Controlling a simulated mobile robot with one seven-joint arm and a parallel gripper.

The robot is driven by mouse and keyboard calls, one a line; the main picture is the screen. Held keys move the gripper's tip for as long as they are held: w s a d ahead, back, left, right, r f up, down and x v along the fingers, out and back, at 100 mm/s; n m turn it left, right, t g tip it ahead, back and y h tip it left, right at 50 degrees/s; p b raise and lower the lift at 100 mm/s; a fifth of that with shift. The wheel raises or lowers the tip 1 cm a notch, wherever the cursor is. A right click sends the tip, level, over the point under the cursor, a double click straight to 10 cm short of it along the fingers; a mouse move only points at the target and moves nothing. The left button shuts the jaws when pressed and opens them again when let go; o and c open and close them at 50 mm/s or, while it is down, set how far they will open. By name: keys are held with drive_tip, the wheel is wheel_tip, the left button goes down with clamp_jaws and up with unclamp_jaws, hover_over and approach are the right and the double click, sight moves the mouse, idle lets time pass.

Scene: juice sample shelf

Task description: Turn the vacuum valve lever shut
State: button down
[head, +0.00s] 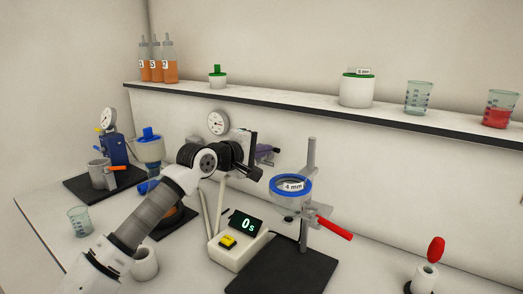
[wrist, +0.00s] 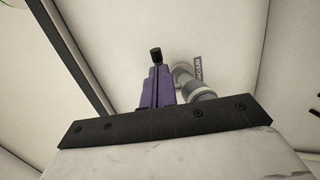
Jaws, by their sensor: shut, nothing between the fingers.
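A purple vacuum valve lever (head: 264,149) shows just right of my gripper in the head view, partly hidden behind it. A grey pipe fitting (head: 274,158) sits beside the lever. In the wrist view the purple lever (wrist: 165,85) stands near the middle, with a grey pipe (wrist: 202,94) and a tag reading vacuum at its right. My gripper (head: 258,174) is shut and empty, its black fingers pointing right and down, close in front of the lever. I cannot tell whether they touch it.
A stand with a blue-rimmed 4 mm sieve (head: 290,187) and a red handle (head: 335,229) is to the right. A white timer (head: 238,240) reading 0 s stands in front. A shelf (head: 300,109) with bottles and beakers runs above. A round gauge (head: 218,122) is behind my arm.

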drive_tip(key=b, duration=0.2)
drive_tip(key=d+b, duration=0.1)
drive_tip(key=shift+w+b, duration=0.25)
drive_tip(key=shift+b, duration=0.1)
drive_tip(key=shift+d, duration=0.15)
drive_tip(key=shift+s, duration=0.15)
